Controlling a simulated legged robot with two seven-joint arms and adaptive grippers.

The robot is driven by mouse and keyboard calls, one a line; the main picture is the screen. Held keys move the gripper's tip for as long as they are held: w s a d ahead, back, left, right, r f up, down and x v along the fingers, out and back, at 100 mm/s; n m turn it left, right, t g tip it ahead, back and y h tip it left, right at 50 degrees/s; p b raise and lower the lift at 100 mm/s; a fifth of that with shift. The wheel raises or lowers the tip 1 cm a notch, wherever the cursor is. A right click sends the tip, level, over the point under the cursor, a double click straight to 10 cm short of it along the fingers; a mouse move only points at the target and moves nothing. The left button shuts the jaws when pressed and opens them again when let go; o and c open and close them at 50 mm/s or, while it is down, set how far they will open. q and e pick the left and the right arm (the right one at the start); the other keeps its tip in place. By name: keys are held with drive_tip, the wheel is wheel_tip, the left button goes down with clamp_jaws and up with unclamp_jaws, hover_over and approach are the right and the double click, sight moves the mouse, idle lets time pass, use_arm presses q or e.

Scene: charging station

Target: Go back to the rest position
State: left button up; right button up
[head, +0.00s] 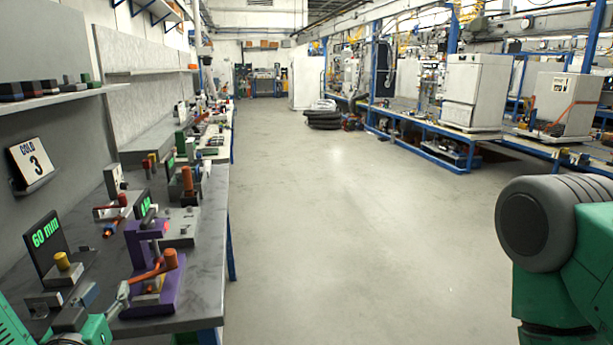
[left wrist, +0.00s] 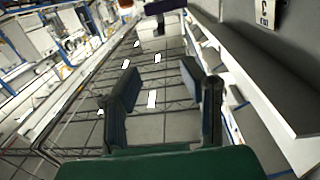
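My left gripper (head: 93,308) is at the lower left of the head view, by the near end of the grey workbench (head: 205,240). Its green body is partly cut off by the frame edge. In the left wrist view, the two dark fingers of the left gripper (left wrist: 163,92) stand well apart with nothing between them, so it is open and empty. My right arm (head: 565,245) shows as a green and grey link at the right edge of the head view. My right gripper is out of view.
On the bench, a purple fixture (head: 170,285) with an orange handle and a "60 mm" display (head: 45,238) stand close to my left gripper. A shelf (head: 60,98) runs along the left wall. The floor (head: 330,220) ahead is clear. Black coils (head: 323,118) lie farther back.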

use_arm(q)
drive_tip(key=s+d+f+m+g+h, duration=0.15)
drive_tip(key=s+d+f+g, duration=0.3)
drive_tip(key=f, duration=0.45)
drive_tip(key=s+d+f+m+g+h, duration=0.1)
drive_tip(key=s+d+f+g+h, duration=0.3)
drive_tip(key=f, duration=0.6)
drive_tip(key=s+f+g+y, duration=0.1)
drive_tip(key=s+f+g, duration=0.3)
drive_tip(key=s, duration=0.6)
drive_tip(key=s+a+f+g+y, duration=0.1)
drive_tip(key=s+f+g, duration=0.3)
drive_tip(key=s, duration=0.5)
drive_tip(key=shift+s+a+f, duration=0.25)
drive_tip(key=shift+s+f, duration=0.1)
drive_tip(key=shift+f, duration=0.15)
use_arm(e)
drive_tip(key=shift+w+d, duration=0.1)
drive_tip(key=shift+w, duration=0.2)
use_arm(q)
drive_tip(key=shift+w, duration=0.15)
